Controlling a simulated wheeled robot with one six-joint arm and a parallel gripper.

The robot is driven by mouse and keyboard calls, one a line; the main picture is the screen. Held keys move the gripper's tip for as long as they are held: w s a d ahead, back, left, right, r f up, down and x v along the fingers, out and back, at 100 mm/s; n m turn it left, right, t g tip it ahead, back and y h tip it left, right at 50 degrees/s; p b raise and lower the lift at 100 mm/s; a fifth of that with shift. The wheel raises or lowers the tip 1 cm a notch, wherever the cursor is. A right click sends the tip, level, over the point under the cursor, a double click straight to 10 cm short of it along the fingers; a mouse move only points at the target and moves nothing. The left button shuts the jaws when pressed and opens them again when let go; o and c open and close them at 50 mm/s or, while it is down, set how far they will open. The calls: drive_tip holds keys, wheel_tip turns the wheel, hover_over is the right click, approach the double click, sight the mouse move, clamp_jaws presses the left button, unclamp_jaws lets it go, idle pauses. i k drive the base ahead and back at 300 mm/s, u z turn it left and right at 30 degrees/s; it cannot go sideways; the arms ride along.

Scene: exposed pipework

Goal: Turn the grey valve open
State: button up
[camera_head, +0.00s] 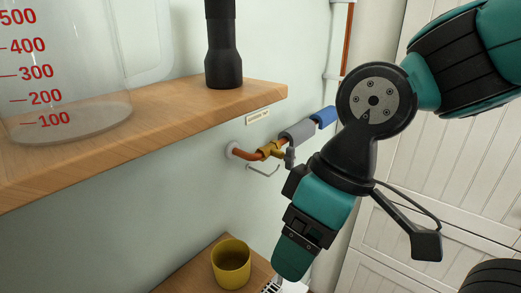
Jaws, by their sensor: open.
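A brass valve body (270,151) sits on a short copper pipe coming out of the wall, below the wooden shelf. A small dark grey handle (290,157) hangs at its right end, below a light grey sleeve (298,132) on the pipe. I take this handle to be the grey valve; its exact turn position is too small to tell. My gripper (292,260) points down, lower right of the valve and apart from it in the picture. It is open, and nothing shows in it; its fingertips are partly hidden.
The wooden shelf (180,125) holds a large measuring jug (70,60) and a black flashlight (223,50). A blue sleeve (323,117) continues the pipe towards my arm. A yellow cup (230,263) stands on a lower wooden surface. White panelled doors (440,140) are at right.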

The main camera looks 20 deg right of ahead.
sight(289, 158)
drive_tip(key=z, duration=0.75)
drive_tip(key=k, duration=0.45)
